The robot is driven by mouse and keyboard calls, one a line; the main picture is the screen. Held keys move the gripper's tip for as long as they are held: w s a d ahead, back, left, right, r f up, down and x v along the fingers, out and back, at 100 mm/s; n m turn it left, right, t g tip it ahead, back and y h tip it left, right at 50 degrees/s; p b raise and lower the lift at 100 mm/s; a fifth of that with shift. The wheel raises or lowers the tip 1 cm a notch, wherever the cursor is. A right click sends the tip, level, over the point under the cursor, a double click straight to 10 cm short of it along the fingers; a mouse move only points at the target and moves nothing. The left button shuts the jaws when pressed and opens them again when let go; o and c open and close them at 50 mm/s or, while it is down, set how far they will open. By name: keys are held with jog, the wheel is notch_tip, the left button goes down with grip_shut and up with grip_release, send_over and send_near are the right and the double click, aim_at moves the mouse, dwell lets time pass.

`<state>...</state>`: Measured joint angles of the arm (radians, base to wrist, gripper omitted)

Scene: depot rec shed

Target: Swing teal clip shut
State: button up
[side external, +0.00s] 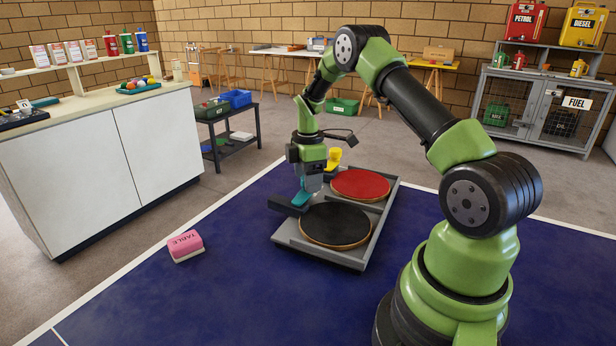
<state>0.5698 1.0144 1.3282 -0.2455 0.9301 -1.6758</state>
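A teal clip (301,199) stands at the left side of a grey case or tray (360,262), beside the black round paddle face (335,224). It looks raised and tilted, but its exact angle is hard to tell. My gripper (309,186) points down right at the teal clip, overlapping its upper part in this view. I cannot tell whether the fingers touch or grip it. A yellow clip (334,157) stands upright at the tray's far end, near the red round paddle face (360,185).
A pink block marked TABLE (185,246) lies on the blue table (225,290) to the left. A dark bar (287,206) juts from the tray's left edge beside the clip. The blue surface in front of the tray is clear.

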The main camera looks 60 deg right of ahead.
notch_tip(320, 180, up, 10)
dwell(0.6)
jog(key=s+a+r+m+t, duration=0.2)
jog(key=s+a+r+m, duration=0.1)
jog(key=a+r, duration=0.45)
jog(key=s+a+r+m+t, duration=0.2)
jog(key=s+a+r+m, duration=0.15)
jog(key=a+r, duration=0.35)
jog(key=s+a+f+m+t+y, duration=0.1)
jog(key=s+a+m+t+y, duration=0.1)
jog(key=s+a+m, duration=0.5)
jog(key=s+a+t, duration=0.1)
jog(key=s+a, duration=0.1)
jog(key=s, duration=0.3)
jog(key=shift+s+a, duration=0.2)
